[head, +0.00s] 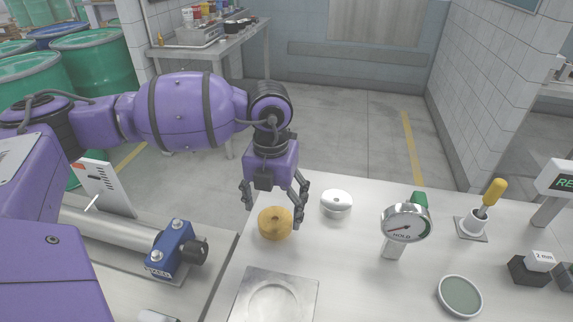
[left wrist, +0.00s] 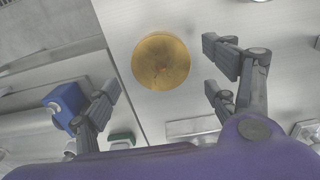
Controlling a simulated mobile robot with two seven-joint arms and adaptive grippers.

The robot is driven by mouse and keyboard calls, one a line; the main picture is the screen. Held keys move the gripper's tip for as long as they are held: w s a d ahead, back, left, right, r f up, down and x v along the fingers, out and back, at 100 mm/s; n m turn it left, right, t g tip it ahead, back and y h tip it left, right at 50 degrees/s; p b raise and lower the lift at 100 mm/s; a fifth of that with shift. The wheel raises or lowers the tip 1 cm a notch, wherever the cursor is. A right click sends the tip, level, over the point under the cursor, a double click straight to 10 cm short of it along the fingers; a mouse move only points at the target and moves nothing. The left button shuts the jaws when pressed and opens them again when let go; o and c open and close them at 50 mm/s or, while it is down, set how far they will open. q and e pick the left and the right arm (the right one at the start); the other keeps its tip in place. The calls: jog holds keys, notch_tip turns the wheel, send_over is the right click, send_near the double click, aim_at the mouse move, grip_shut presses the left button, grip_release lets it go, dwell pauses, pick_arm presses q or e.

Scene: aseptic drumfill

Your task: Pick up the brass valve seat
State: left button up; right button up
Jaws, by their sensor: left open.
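The brass valve seat (head: 275,223) is a round golden disc lying on the white table near its left edge. My left gripper (head: 272,208) is open above it, with its fingers pointing down and spread on either side of it in the head view. In the left wrist view the valve seat (left wrist: 161,61) shows whole, ahead of the open fingers of the left gripper (left wrist: 165,90) and not between the tips. It looks free of contact, though the right finger overlaps its edge in the head view. My right gripper is out of view.
A white-topped round part (head: 337,203) stands close right of the valve seat. A dial gauge (head: 406,223) stands farther right. A metal plate with a round recess (head: 273,300) lies in front. A blue block (head: 172,248) sits left, beyond the table edge.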

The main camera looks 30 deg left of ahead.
aim_at(274, 219)
pick_arm(q)
notch_tip(274, 219, down, 4)
jog(key=shift+w+a+r, duration=0.1)
jog(key=shift+r, duration=0.05)
jog(key=shift+r, duration=0.1)
jog(key=c, duration=1.3)
jog(key=shift+c, duration=0.2)
jog(key=shift+r, duration=0.45)
notch_tip(274, 219, up, 2)
jog(key=shift+r, duration=0.1)
jog(key=s+d+r, duration=0.3)
jog(key=s+r, duration=0.7)
jog(key=s, duration=0.3)
jog(key=shift+s+d+b, duration=0.25)
jog(key=shift+s+b, duration=0.05)
jog(key=shift+b, duration=0.05)
